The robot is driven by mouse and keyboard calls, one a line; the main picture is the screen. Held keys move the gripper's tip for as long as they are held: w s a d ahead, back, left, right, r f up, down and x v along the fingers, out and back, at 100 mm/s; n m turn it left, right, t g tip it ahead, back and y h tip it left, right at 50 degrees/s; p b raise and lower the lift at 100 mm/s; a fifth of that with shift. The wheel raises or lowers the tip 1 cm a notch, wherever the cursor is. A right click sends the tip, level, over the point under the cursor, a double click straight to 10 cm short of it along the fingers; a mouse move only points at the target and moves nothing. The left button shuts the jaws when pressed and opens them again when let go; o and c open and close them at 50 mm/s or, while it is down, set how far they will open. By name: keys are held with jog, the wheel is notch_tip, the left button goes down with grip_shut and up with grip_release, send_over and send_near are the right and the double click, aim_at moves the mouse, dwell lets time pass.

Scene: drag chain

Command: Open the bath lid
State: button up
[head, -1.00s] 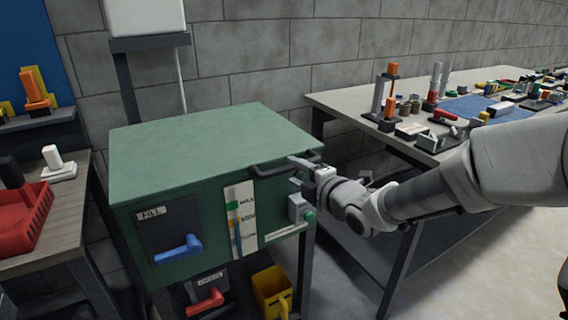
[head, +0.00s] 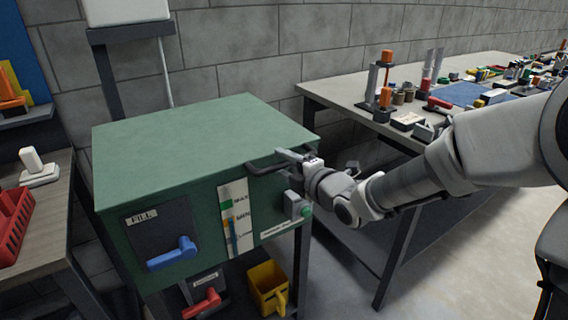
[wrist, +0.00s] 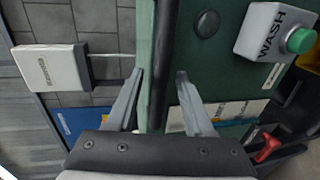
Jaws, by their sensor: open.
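The bath is a green box with a flat green lid (head: 205,140) on top, and the lid lies closed. A dark bar handle (head: 262,168) runs along the lid's front edge at the right. My gripper (head: 284,154) is at the right part of this handle. In the wrist view my gripper (wrist: 160,74) is open, with one finger on each side of the dark handle bar (wrist: 160,65). I cannot tell whether either finger touches the bar.
A grey box marked WASH (wrist: 265,32) with a green button sits on the bath front, below my gripper. A blue lever (head: 172,254), red lever (head: 203,303) and yellow bin (head: 268,285) are lower.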

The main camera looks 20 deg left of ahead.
grip_shut()
dwell(1.3)
